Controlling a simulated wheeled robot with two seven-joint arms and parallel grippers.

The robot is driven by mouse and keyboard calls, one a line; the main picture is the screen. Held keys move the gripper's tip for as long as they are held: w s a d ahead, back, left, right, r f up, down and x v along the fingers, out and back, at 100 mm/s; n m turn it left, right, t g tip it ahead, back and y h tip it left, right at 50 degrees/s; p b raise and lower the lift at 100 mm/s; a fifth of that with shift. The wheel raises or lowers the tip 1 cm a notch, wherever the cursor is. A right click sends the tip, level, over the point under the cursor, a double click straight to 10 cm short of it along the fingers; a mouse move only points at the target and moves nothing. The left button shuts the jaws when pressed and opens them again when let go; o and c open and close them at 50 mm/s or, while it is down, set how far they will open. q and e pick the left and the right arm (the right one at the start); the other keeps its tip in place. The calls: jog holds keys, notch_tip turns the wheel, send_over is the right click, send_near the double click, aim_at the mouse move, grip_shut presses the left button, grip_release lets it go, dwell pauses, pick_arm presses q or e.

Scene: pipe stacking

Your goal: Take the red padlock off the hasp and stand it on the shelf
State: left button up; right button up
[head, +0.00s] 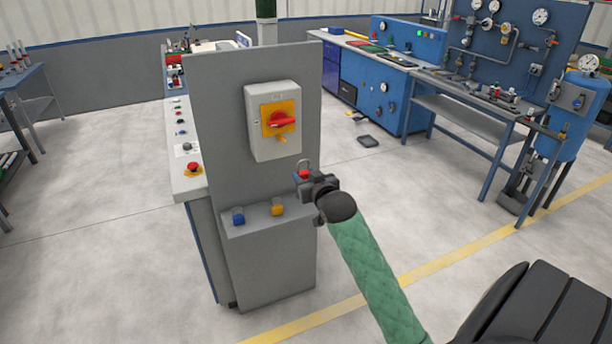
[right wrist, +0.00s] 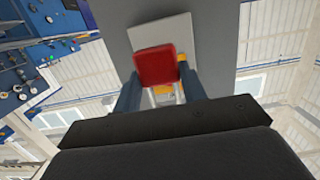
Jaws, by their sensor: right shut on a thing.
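The red padlock (head: 304,174) is in my right gripper (head: 306,182), in front of the right edge of the grey panel (head: 215,120). The right wrist view shows the red padlock body (right wrist: 155,66) between the two fingers of the right gripper (right wrist: 158,84). In the head view the padlock is below and right of the yellow hasp (head: 281,138) under the red rotary switch, apart from it. The grey shelf (head: 257,221) is lower on the panel, below the padlock. My left gripper is not in view.
A blue padlock (head: 238,216) and a yellow padlock (head: 278,209) stand on the shelf, left and middle. The shelf's right end looks free. The switch box (head: 258,150) juts from the panel above. A long console (head: 187,176) runs behind the panel on the left.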

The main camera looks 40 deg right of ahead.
jog(key=f+p+v, duration=0.1)
jog(key=p+v, duration=0.1)
jog(key=v, duration=0.5)
jog(key=shift+s, duration=0.3)
dwell(1.3)
jog(key=shift+a+f, duration=0.1)
jog(key=shift+a, duration=0.05)
